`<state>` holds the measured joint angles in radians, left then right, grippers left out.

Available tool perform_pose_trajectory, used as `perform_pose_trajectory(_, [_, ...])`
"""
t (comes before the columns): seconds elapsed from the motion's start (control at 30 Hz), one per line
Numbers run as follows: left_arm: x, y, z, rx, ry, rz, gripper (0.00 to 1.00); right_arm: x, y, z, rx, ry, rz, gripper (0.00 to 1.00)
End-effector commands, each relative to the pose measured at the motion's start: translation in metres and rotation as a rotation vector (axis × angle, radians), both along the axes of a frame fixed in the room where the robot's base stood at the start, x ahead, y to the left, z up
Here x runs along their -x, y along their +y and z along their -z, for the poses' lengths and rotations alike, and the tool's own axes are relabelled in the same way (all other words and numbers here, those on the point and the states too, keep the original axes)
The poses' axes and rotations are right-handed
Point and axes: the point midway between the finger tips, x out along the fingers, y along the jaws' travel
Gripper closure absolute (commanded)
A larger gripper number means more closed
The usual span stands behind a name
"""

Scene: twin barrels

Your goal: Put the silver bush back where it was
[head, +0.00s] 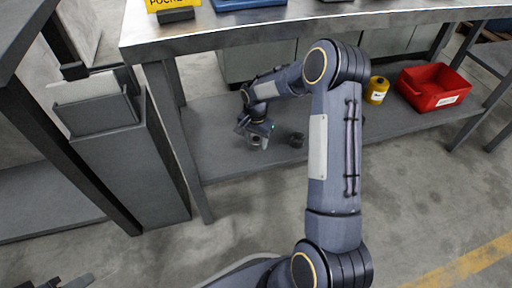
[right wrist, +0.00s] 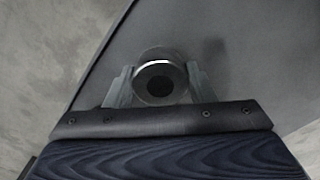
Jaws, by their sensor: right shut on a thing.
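The silver bush (right wrist: 156,78) is a short ring with a bright rim and a dark centre. In the right wrist view it sits between the two fingers of my right gripper (right wrist: 158,88), which is shut on it. In the head view my right gripper (head: 256,135) is low over the lower shelf (head: 215,150), with the bush (head: 254,142) partly hidden at its fingertips. I cannot tell whether the bush touches the shelf. A dark bush (head: 297,140) stands on the shelf just right of the gripper. Parts of my left gripper (head: 62,282) show at the bottom left edge.
A yellow canister (head: 377,90) and a red bin (head: 433,88) stand on the lower shelf to the right. The bench top (head: 290,18) overhangs the shelf. A grey cabinet (head: 130,165) stands at left. The shelf's left part is bare.

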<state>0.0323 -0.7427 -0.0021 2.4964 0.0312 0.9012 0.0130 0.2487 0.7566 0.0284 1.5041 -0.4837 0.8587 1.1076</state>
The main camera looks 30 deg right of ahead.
Motion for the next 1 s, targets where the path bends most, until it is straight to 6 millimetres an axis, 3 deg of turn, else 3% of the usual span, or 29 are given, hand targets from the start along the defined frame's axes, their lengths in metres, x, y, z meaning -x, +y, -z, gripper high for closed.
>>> perform_pose_trajectory(0.23, [0.000, 0.000, 0.028, 0.000, 0.000, 0.000, 0.64, -0.005, -0.003, 0.038, -0.001, 0.001, 0.000, 0.89])
perform_pose_trajectory(0.63, [0.000, 0.000, 0.028, 0.000, 0.000, 0.000, 0.64, -0.005, -0.003, 0.041, 0.000, -0.001, 0.000, 0.89])
perform_pose_trajectory(0.67, [0.000, 0.000, 0.028, 0.000, 0.000, 0.000, 0.64, -0.004, -0.003, 0.041, 0.000, 0.000, 0.000, 0.49])
perform_pose_trajectory(0.83, [0.000, 0.000, 0.028, 0.000, 0.000, 0.000, 0.64, -0.004, -0.003, 0.041, 0.000, 0.000, 0.000, 0.29])
perform_pose_trajectory(1.0, [0.000, 0.000, 0.028, 0.000, 0.000, 0.000, 0.64, -0.004, -0.003, 0.040, 0.000, 0.000, 0.000, 0.29])
